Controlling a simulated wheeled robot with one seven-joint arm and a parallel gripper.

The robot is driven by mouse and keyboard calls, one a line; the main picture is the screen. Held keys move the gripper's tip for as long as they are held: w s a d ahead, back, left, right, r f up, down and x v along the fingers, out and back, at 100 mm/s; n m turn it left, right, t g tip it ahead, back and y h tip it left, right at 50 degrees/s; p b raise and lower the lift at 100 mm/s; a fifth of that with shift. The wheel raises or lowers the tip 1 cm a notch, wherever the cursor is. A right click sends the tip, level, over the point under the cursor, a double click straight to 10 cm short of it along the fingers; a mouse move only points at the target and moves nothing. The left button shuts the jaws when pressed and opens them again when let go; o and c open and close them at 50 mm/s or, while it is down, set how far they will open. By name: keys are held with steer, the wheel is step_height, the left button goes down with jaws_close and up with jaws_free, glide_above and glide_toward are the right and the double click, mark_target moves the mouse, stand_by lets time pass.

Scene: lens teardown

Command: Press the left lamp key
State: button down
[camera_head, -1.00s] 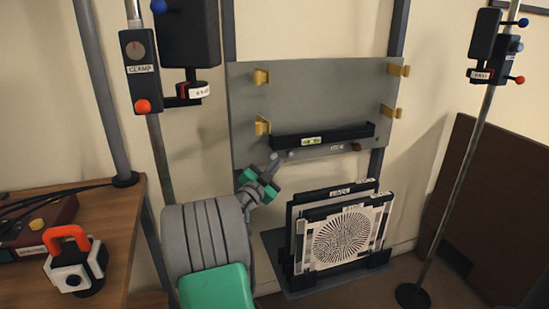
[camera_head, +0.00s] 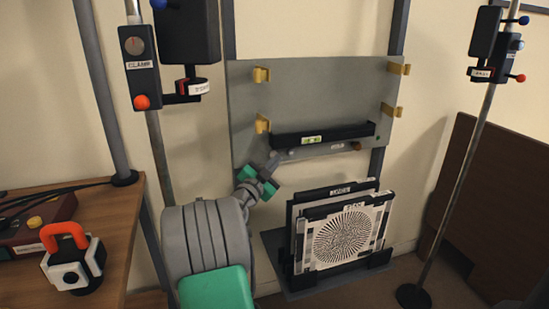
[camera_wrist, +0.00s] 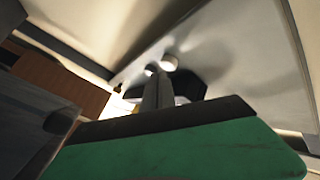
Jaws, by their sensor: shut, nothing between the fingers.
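My gripper (camera_head: 273,159) is shut and empty, its fingertips at the lower left edge of the grey upright panel (camera_head: 245,100). In the wrist view the closed fingers (camera_wrist: 157,88) point at the panel's surface, close to two small pale round knobs. One pale knob (camera_wrist: 170,62) stands clear of the fingers; the other (camera_wrist: 151,70) is right at the fingertips. I cannot tell whether they touch it. A small brown knob (camera_head: 357,146) sits at the right of the panel's lower edge. No lamp wording is readable on the keys.
A black ledge (camera_head: 325,135) and yellow clips (camera_head: 262,75) are on the panel. Below stands a rack with a patterned chart (camera_head: 345,240). Lamp stands rise at left (camera_head: 140,70) and right (camera_head: 485,110). A wooden table (camera_head: 125,225) holds a white device with an orange handle (camera_head: 72,265).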

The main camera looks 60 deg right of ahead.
steer(key=shift+w+d+b, duration=0.3)
steer(key=shift+w+b, duration=0.05)
steer(key=shift+b, duration=0.05)
stand_by(0.5)
steer(key=shift+s+a+b, duration=0.55)
steer(key=shift+s+a, duration=0.1)
steer(key=s+a+b, duration=0.3)
steer(key=s+a, duration=0.1)
steer(key=shift+s+a, duration=0.1)
stand_by(0.4)
